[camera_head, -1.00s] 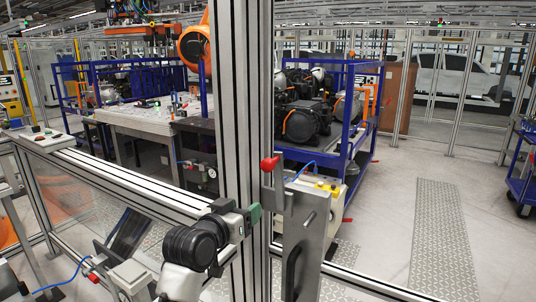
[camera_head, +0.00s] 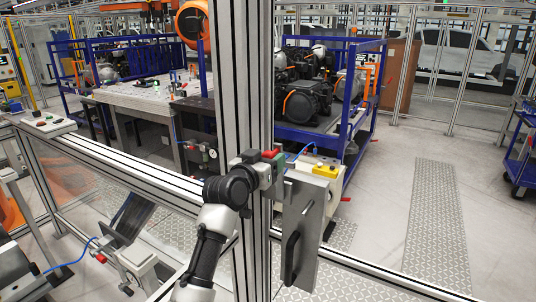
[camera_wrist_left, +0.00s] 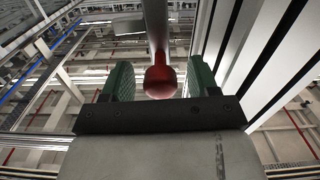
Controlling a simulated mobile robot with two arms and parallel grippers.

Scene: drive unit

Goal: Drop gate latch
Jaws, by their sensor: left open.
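The gate latch's red knob (camera_head: 271,154) sits beside the aluminium post at the middle of the head view. In the left wrist view the red knob (camera_wrist_left: 161,80) is on a grey bar, which runs up and away from it. My left gripper (camera_head: 270,164) is at the knob and hides most of the latch lever. In the left wrist view its green finger pads (camera_wrist_left: 160,83) stand on both sides of the knob, with gaps left and right, so it is open. My right gripper is not in view.
The tall post (camera_head: 243,100) stands close beside my left gripper. A grey gate plate with a black handle (camera_head: 291,258) hangs just right of the post. A control box with a yellow top (camera_head: 327,171) is behind it. A horizontal rail (camera_head: 130,173) runs to the left.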

